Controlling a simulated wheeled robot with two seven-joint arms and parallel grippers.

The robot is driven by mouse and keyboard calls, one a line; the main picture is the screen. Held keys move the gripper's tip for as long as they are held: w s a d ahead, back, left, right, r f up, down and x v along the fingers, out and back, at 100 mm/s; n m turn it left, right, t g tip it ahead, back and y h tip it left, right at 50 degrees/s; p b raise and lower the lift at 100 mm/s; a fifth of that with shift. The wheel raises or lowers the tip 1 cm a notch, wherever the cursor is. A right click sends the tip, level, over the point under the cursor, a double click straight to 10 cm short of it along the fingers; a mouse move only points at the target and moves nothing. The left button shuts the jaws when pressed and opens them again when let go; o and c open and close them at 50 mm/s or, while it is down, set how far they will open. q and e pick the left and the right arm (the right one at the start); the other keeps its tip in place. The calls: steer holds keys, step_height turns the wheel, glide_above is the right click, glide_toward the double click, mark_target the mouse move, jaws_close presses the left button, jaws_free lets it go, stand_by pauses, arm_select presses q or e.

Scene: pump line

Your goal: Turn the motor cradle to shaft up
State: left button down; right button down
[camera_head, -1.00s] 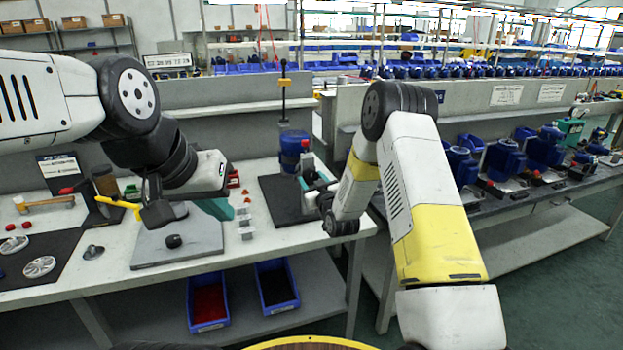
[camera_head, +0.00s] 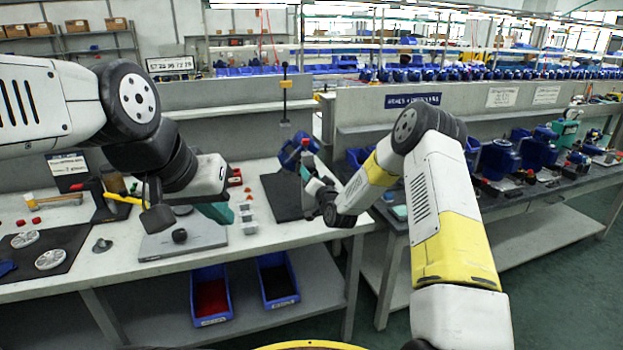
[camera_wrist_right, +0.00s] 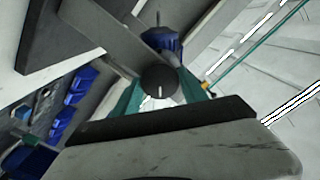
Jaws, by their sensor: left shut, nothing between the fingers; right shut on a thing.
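The blue motor (camera_head: 291,151) sits tilted in its cradle above the black mat (camera_head: 281,198) on the white bench. It also shows at the top of the right wrist view (camera_wrist_right: 166,42). My right gripper (camera_head: 306,173) is at the cradle's near right side. In the right wrist view its teal fingers are shut around a dark round knob (camera_wrist_right: 159,82) in front of the motor. The exact grip is partly hidden. My left gripper (camera_head: 217,212) is shut and empty, low over the bench beside a grey plate (camera_head: 190,238).
Small grey blocks (camera_head: 248,219) stand between the plate and the mat. A black post (camera_head: 285,93) rises behind the motor. Blue bins (camera_head: 277,280) sit on the lower shelf. A second bench with more blue motors (camera_head: 498,160) is at the right.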

steer(key=m, duration=2.6)
steer(key=shift+f, duration=0.1)
stand_by(0.5)
steer(key=c, duration=0.6)
jaws_free()
steer(key=shift+s, duration=0.1)
steer(key=v, duration=0.7)
steer(key=shift+s+d, duration=0.1)
steer(key=shift+s, duration=0.2)
